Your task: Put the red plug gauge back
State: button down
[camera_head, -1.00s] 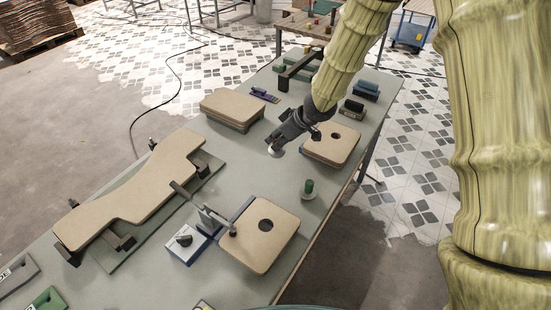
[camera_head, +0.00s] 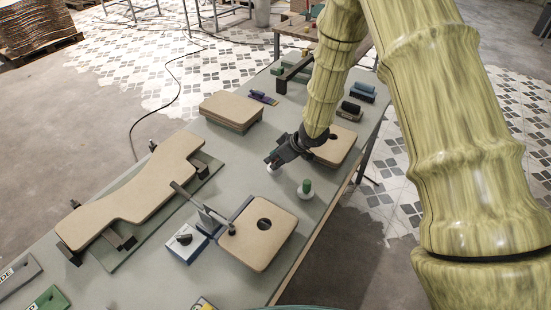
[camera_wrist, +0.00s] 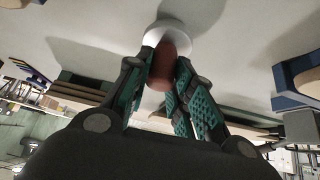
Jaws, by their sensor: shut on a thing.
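My gripper (camera_head: 277,160) is shut on the red plug gauge (camera_wrist: 163,68), which shows between the two green-padded fingers in the wrist view. A white round end piece (camera_wrist: 167,34) sits at the gauge's far end, and it also shows at my gripper's tip in the head view (camera_head: 273,169). It is close to the grey table top; I cannot tell whether it touches. A green plug gauge (camera_head: 306,187) stands upright on a white round base, to the right of and nearer than my gripper. The red part is hidden in the head view.
A tan board with a hole (camera_head: 266,224) lies near, under a clamp arm (camera_head: 217,215). Another tan board (camera_head: 338,149) lies just behind my gripper. A long curved board (camera_head: 135,190) lies left and a stacked board (camera_head: 230,109) behind.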

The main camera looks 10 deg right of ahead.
jog(key=shift+s+r, duration=0.1)
jog(key=shift+s, duration=0.05)
jog(key=c, duration=1.2)
grip_release()
jog(key=shift+f, duration=0.2)
jog(key=shift+c, duration=0.2)
jog(key=shift+r, duration=0.15)
jog(key=shift+d+r, duration=0.15)
jog(key=shift+r, duration=0.25)
jog(key=b+v, duration=0.1)
jog(key=v, duration=1)
jog(key=shift+s, duration=0.2)
jog(key=shift+d, duration=0.1)
